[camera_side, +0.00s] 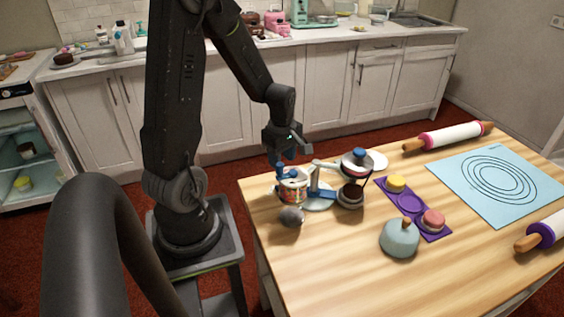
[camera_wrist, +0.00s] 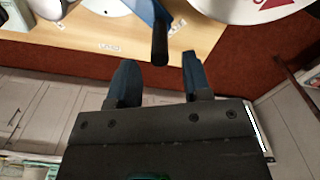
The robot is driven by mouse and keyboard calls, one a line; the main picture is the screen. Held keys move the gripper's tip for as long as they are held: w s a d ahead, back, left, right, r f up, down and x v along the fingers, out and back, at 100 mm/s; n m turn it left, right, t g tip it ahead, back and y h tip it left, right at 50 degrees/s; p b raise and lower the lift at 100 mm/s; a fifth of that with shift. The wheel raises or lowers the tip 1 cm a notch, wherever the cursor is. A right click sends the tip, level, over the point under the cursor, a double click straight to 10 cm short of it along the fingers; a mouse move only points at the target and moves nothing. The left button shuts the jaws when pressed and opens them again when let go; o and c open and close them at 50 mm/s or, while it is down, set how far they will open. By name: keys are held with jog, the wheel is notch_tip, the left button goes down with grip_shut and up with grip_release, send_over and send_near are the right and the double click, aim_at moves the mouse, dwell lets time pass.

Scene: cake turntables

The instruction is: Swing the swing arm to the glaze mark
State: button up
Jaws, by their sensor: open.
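The swing arm stand, with a blue upright (camera_side: 313,182) and a pale upper arm (camera_side: 326,165), stands near the left end of the table. My gripper (camera_side: 279,171) points down just left of it, above a striped round item (camera_side: 294,190). In the wrist view my gripper (camera_wrist: 158,72) is open, with its two blue fingers apart. A blue bar with a black end (camera_wrist: 160,42), perhaps the swing arm's handle, reaches toward the gap between them; I see no grip on it. Small labels (camera_wrist: 110,47) lie on the wood, too blurred to tell which is the glaze mark.
A dark cake (camera_side: 350,196) and a blue-topped piece (camera_side: 359,160) are at the stand's right. A purple tray (camera_side: 411,203), a grey-blue dome (camera_side: 400,240) and a grey ball (camera_side: 291,217) are nearby. A blue mat (camera_side: 462,210) and rolling pins (camera_side: 447,136) lie right.

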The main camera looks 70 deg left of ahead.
jog(key=shift+r, duration=2.35)
